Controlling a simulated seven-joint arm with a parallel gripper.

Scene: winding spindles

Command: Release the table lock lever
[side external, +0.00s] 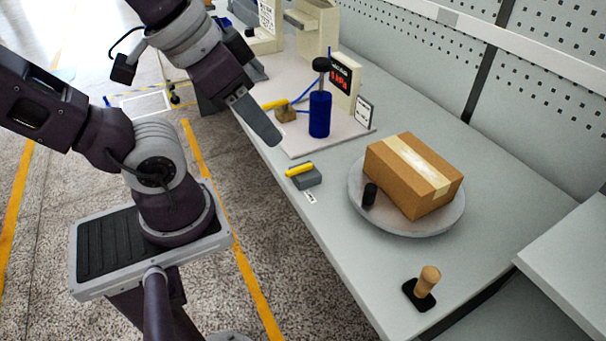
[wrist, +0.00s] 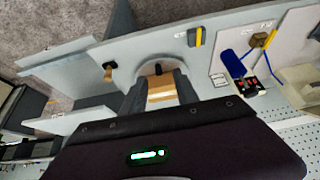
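A yellow lever (side external: 299,169) sits on a small grey block (side external: 307,180) near the table's front edge, with a small white label beside it. I take this as the table lock lever; its label is too small to read. The lever also shows at the upper middle of the wrist view (wrist: 198,37). The round turntable (side external: 440,224) carries a taped cardboard box (side external: 413,175) and a black knob (side external: 369,194). My gripper (side external: 268,130) is above the table's front edge, left of and higher than the lever, apart from it. In the wrist view its fingers (wrist: 160,76) are apart and empty.
A blue cylinder (side external: 320,115) with a black-topped post stands on a pale board behind the lever. Another yellow handle (side external: 274,104) sits on a brown block there. A wooden handle (side external: 427,281) stands upright at front right. A perforated wall panel (side external: 555,110) backs the table.

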